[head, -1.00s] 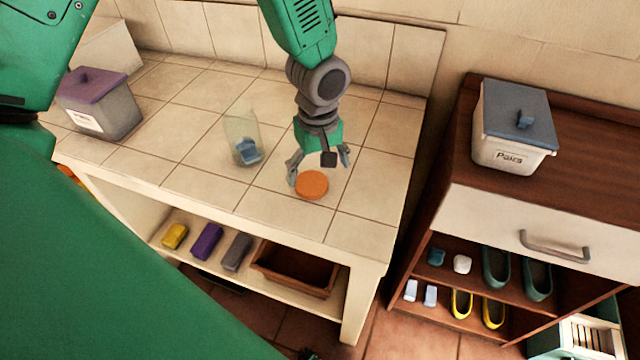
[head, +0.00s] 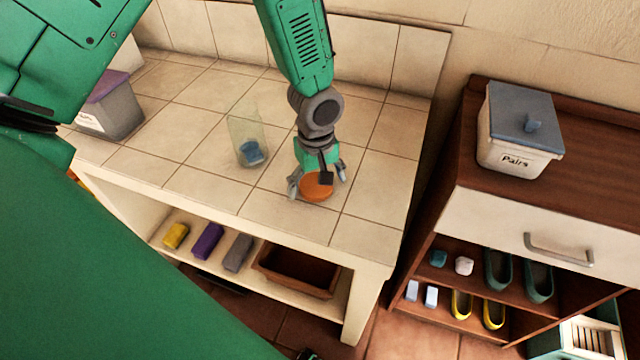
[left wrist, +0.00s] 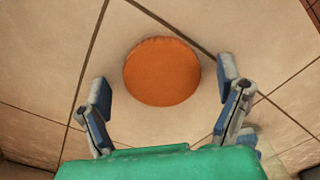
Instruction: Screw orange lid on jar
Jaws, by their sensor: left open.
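The orange lid (head: 313,190) lies flat on the tiled counter. In the left wrist view the lid (left wrist: 162,71) lies ahead of and between my two spread fingers, touching neither. My left gripper (head: 318,184) is open and points down just above the lid, partly covering it in the head view; its fingers (left wrist: 162,97) also show in the left wrist view. The clear jar (head: 246,130) stands on the counter to the left of the lid, with a blue item (head: 251,152) inside at its bottom and no lid on top. My right gripper is not in view.
A grey bin with a purple lid (head: 112,107) stands at the counter's left. Sponge-like blocks (head: 207,241) and a brown tray (head: 296,270) sit on the shelf below. A white "Pairs" container (head: 518,130) stands on the wooden cabinet at right. Counter tiles around the lid are clear.

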